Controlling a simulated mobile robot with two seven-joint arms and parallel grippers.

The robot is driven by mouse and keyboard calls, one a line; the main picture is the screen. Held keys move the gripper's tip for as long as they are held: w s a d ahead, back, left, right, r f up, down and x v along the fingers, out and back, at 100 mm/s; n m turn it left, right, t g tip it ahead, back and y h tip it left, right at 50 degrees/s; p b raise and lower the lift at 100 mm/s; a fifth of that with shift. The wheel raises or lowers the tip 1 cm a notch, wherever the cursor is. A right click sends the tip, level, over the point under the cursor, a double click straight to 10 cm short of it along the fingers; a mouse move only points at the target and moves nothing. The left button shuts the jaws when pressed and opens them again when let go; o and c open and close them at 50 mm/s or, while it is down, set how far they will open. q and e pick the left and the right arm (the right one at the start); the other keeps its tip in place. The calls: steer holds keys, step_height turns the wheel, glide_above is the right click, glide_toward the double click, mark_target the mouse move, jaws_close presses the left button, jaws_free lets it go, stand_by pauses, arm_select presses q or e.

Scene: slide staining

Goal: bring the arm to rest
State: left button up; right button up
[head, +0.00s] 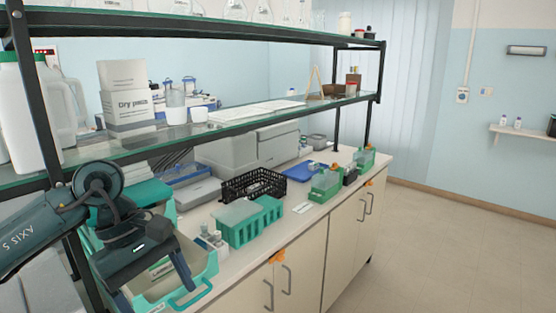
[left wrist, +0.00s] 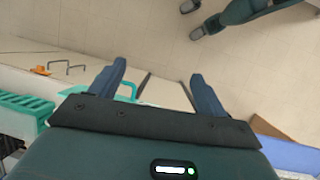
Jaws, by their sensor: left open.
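My left arm comes in from the left in the head view. Its gripper (head: 155,292) is open and points down, in front of a teal-rimmed tray (head: 205,272) at the near end of the bench. The left wrist view shows the two blue fingers of this gripper (left wrist: 158,75) spread apart with nothing between them. Beyond them are the floor and the bench front. My right gripper is not seen in either view.
The bench holds a green rack (head: 240,232), a black basket (head: 236,187) and another green rack (head: 322,192). A glass shelf (head: 240,121) on a black frame stands above, close to my left arm. The floor (head: 440,250) at right is clear.

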arm_select(q)
steer(key=s+d+n+t+h, duration=0.2)
steer(key=s+d+n+h, duration=0.1)
steer(key=d+n+h, duration=1.35)
steer(key=w+a+f+n+t+y, duration=0.2)
steer(key=a+f+n+t+y, duration=0.25)
steer(key=n, duration=0.55)
steer(key=w+a+f+n+t+y, duration=0.1)
steer(key=f+n+t+y, duration=0.2)
steer(key=f+n+t, duration=0.5)
steer(key=w+a+f+n+t+y, duration=0.1)
steer(key=w+a+n+t+y, duration=0.2)
steer(key=n, duration=0.8)
steer(key=s+a+f+n+g+y, duration=0.3)
steer(key=s+f+n, duration=0.3)
steer(key=f, duration=0.4)
steer(key=s+a+f+n+g+y, duration=0.2)
steer(key=s+f+n+g+y, duration=0.1)
steer(key=s+f+n, duration=0.4)
step_height(320, 180, down, 4)
steer(key=shift+s+a+r+y, duration=0.2)
steer(key=shift+s+a+y, duration=0.3)
steer(key=shift+s, duration=0.75)
steer(key=shift+d, duration=0.15)
